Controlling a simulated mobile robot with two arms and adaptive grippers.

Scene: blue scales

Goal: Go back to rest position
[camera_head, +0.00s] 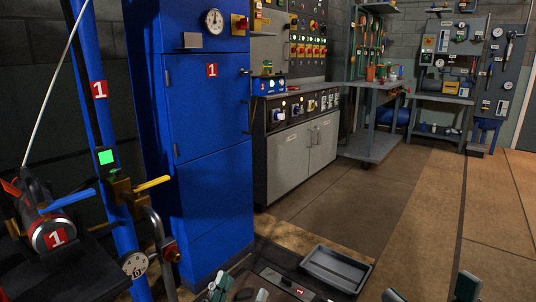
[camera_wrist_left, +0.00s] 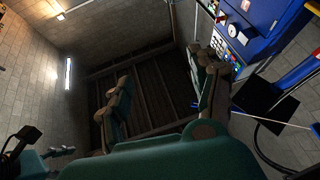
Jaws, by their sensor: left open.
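My left gripper (camera_head: 238,291) shows at the bottom edge of the head view, left of the grey tray. Its green-grey fingertips are apart. In the left wrist view, my left gripper (camera_wrist_left: 165,95) has its two fingers spread wide with nothing between them. They point up toward the dark ceiling. My right gripper (camera_head: 430,291) is at the bottom edge of the head view, right of the tray. Only its two fingertips show, well apart, with nothing seen between them. The rest of both arms is mostly out of the head view.
A blue cabinet (camera_head: 210,110) marked 1 stands close ahead. Blue pipework (camera_head: 122,215) with valves and a gauge is at the left. A grey tray (camera_head: 335,268) lies low between the grippers. A grey control cabinet (camera_head: 290,165) and a trolley (camera_head: 368,150) stand behind. Floor at right is clear.

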